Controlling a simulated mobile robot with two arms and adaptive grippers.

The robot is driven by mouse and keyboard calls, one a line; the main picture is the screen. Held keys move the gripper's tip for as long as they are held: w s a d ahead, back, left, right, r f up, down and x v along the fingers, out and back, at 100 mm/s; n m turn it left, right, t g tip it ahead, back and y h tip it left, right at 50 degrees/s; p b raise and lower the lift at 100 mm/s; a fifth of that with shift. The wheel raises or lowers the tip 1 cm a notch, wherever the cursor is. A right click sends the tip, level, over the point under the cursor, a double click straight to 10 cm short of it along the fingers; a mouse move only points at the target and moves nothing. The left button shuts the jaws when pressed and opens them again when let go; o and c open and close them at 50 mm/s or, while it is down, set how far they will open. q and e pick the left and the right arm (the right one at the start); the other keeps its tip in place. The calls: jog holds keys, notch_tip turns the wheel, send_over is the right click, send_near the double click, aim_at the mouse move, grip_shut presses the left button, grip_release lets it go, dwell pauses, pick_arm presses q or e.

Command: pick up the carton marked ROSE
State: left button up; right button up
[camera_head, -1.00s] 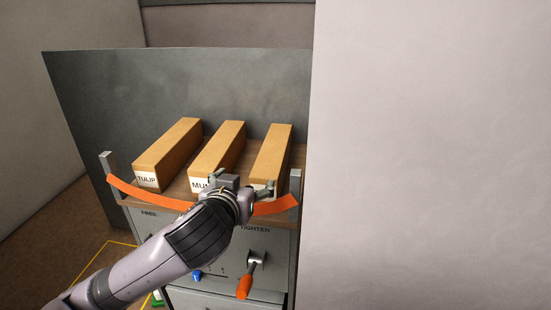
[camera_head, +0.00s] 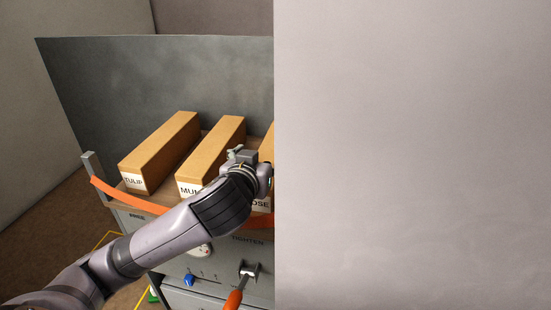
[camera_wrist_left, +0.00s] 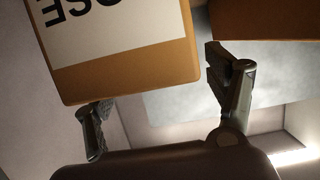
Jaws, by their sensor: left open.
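The ROSE carton (camera_head: 267,147) is the rightmost tan box on the shelf. In the head view a pale panel hides much of it and my arm hides part of its front; "OSE" shows on its white label. In the left wrist view the carton (camera_wrist_left: 150,83) shows its label upside down, close ahead of the fingers. My left gripper (camera_head: 252,162) is open at the carton's front. In the wrist view (camera_wrist_left: 163,98) one finger is beside the carton's right edge, and the other is by its lower left edge. Contact cannot be told. My right gripper is not in view.
The MUM carton (camera_head: 212,158) stands just left of the gripper, and the TULIP carton (camera_head: 160,150) farther left. An orange strap (camera_head: 125,198) runs across the shelf front. The pale panel (camera_head: 410,150) fills the right side. An orange-handled lever (camera_head: 236,298) sticks out below.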

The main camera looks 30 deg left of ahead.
aim_at(271, 153)
pick_arm(q)
jog(key=w+p, duration=0.2)
jog(key=shift+w+a+p, duration=0.1)
jog(key=shift+w+p, duration=0.2)
jog(key=shift+w, duration=0.1)
jog(key=shift+x, duration=1.1)
jog(key=shift+w+f, duration=0.25)
jog(key=shift+f, duration=0.15)
jog(key=shift+s, duration=0.1)
jog(key=shift+c, duration=1.1)
jog(key=c, duration=0.8)
jog(key=shift+s, duration=0.1)
jog(key=c, duration=0.7)
jog(key=shift+c, duration=0.3)
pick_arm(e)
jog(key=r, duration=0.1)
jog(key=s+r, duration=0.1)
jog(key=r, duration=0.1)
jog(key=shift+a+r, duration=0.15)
